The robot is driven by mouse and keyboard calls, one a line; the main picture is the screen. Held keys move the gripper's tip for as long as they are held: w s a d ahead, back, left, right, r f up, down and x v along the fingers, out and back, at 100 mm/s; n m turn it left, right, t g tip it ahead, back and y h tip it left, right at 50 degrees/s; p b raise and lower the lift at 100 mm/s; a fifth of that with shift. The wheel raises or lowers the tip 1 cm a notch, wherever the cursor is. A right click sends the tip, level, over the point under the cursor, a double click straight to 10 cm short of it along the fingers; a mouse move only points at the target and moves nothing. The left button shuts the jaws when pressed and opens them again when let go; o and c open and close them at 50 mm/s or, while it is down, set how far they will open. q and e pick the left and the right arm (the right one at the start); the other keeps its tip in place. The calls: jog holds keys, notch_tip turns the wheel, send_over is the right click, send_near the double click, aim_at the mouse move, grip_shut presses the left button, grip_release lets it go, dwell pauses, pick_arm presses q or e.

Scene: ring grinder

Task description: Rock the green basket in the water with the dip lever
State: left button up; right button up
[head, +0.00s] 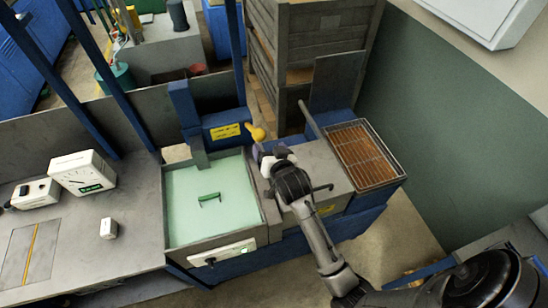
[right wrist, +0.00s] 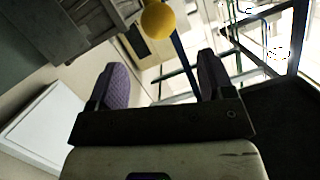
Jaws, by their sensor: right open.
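The tank (head: 168,222) holds pale green water. In the water the green basket (head: 209,197) shows only as a small green bar with thin dark ends; the rest is hidden. The dip lever's yellow knob (head: 257,133) sticks out behind the tank's back right corner, beside a blue housing. My right gripper (head: 268,152) is open and empty, just in front of the knob in the head view. In the right wrist view the knob (right wrist: 157,20) lies beyond the purple-padded fingertips (right wrist: 162,62), roughly in line with the gap between them and apart from them. My left gripper is not in view.
A wire-rimmed tray (head: 348,142) with a brown bottom sits right of the tank. A grey bench (head: 75,240) with a dial meter (head: 82,172) and small boxes lies left. Blue posts (head: 92,75) and a stacked grey crate (head: 312,50) stand behind.

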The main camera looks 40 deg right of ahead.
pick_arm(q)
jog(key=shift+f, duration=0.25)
pick_arm(e)
jog(key=shift+v, duration=1.8)
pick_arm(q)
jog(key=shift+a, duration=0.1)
